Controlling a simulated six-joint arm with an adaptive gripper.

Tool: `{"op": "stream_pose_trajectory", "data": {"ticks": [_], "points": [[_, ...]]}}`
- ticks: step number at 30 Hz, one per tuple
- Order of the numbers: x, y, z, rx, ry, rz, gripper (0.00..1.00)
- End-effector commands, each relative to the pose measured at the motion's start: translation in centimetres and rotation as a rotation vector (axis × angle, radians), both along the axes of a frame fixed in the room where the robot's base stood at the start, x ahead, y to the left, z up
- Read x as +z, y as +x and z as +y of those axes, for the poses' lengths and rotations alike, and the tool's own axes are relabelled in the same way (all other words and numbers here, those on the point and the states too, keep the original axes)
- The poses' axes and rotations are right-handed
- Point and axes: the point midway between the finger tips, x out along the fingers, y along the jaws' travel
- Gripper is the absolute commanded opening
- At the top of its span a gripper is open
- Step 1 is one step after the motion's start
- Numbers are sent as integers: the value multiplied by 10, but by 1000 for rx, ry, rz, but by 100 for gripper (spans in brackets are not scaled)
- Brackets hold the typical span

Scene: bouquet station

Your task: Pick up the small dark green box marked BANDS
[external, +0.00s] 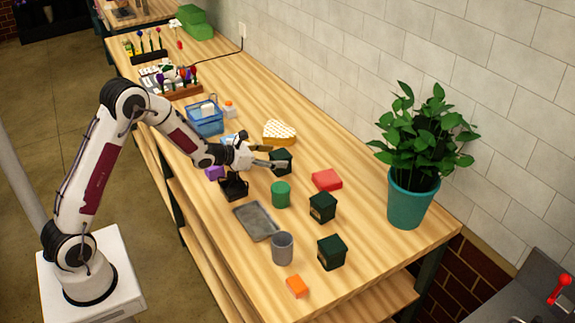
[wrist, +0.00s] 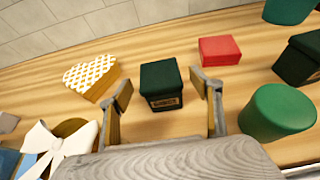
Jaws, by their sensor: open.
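A small dark green box (wrist: 161,82) with a tan label on its front stands upright on the table in the wrist view. The label's lettering is too small to read surely. In the external view this box (external: 283,158) is partly hidden by my gripper (external: 273,163). My gripper is open and empty, and in the wrist view its fingers (wrist: 164,92) frame the box, one on each side, with gaps showing. Whether the box is fully between the fingertips or just beyond them I cannot tell. Two similar dark green boxes stand nearer the front, one (external: 322,208) behind the other (external: 331,253).
A green cylinder (external: 281,194) and a red box (external: 327,180) stand to the right of the box. A patterned heart-shaped box (external: 279,132) is to its left. A grey tray (external: 257,221), grey cup (external: 282,248) and orange block (external: 297,287) lie nearer the front. A potted plant (external: 409,202) stands by the wall.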

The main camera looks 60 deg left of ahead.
Motion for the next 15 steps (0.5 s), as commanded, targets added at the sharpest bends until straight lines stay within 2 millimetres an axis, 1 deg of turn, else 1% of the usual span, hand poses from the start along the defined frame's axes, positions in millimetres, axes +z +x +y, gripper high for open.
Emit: {"op": "stream_pose_trajectory", "data": {"ticks": [1, 3, 9, 15], "points": [[-7, 0, 0, 0, -1, 3, 64], [-7, 9, 0, -1, 1, -1, 64], [-14, 24, 0, -1, 1, 1, 64], [-15, 28, 0, 0, 0, 1, 64]]}}
